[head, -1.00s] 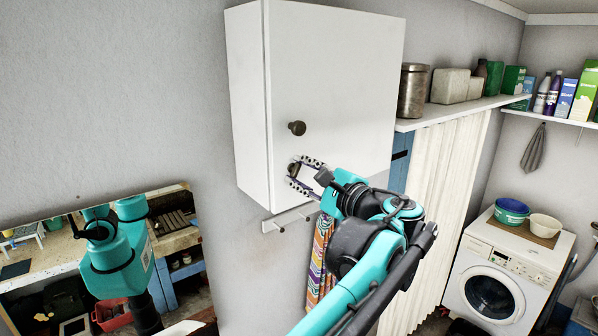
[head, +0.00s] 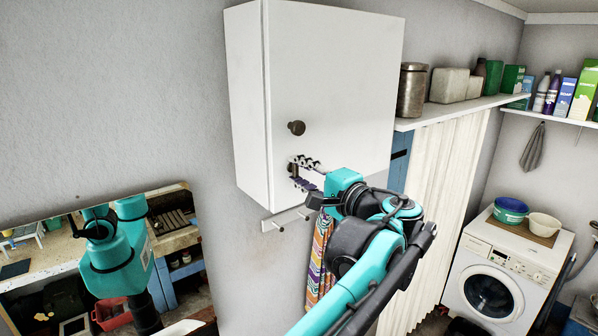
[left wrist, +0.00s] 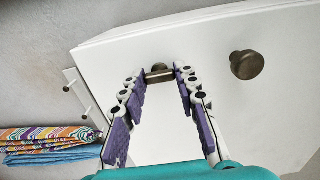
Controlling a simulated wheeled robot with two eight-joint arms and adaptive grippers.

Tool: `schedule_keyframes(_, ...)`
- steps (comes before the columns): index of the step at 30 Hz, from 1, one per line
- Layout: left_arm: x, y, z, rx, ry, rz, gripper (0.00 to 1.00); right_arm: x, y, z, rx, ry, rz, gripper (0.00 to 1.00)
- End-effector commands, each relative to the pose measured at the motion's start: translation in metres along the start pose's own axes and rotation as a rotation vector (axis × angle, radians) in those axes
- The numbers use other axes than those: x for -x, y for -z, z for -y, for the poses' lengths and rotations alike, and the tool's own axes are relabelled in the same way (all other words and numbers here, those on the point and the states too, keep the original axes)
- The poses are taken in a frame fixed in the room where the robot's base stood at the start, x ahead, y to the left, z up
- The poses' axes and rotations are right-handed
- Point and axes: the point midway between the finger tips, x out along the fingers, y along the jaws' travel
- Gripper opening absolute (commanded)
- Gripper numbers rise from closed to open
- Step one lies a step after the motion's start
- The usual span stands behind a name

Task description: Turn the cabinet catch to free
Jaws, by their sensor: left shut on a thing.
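The white cabinet (head: 335,80) hangs on the wall with its door shut. A dark round knob (head: 297,128) sits on the door; it also shows in the left wrist view (left wrist: 246,64). Below it is the small brown metal catch (head: 293,170), partly hidden by my fingers in the head view. My left gripper (head: 297,173) is shut on the catch, with one purple-padded finger at each end of its short bar (left wrist: 158,73). The bar appears roughly upright on the door. My right gripper is not in view.
A peg rail (head: 285,220) with a striped cloth (head: 319,262) is just below the cabinet. A shelf (head: 450,112) with a tin and blocks stands to the right, above a pale curtain (head: 440,200). A mirror (head: 185,235) is at lower left.

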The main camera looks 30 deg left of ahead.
Motion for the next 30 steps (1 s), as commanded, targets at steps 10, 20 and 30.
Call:
schedule_keyframes(10,0.0,0.0,0.0,0.003,0.0,0.001,0.01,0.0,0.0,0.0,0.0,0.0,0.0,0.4)
schedule_keyframes(20,0.0,0.0,0.0,0.002,0.0,0.0,0.52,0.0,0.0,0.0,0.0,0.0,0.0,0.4)
schedule_keyframes(30,0.038,0.002,0.0,0.002,0.0,-0.004,0.52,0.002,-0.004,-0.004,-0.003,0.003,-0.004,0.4)
